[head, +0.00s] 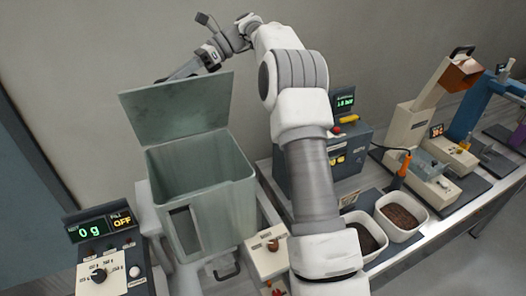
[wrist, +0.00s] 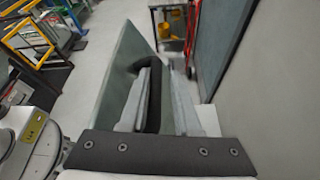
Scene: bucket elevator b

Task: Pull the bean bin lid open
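The bean bin (head: 200,205) is a grey-green box on the left of the bench, open at the top and looking empty inside. Its lid (head: 178,108) stands raised at the back edge, tilted up and backward. In the wrist view the lid (wrist: 124,72) is a panel on the left, with a dark curved handle (wrist: 151,110) on its back. My gripper (wrist: 158,105) has its two grey fingers on either side of this handle and looks closed on it. In the head view my gripper (head: 182,72) is behind the lid's top edge, partly hidden.
A control box (head: 108,255) reading 0 g and OFF stands left of the bin. Two white tubs (head: 402,215) of brown beans and several machines stand to the right. A wall (head: 150,40) is close behind the lid and my arm.

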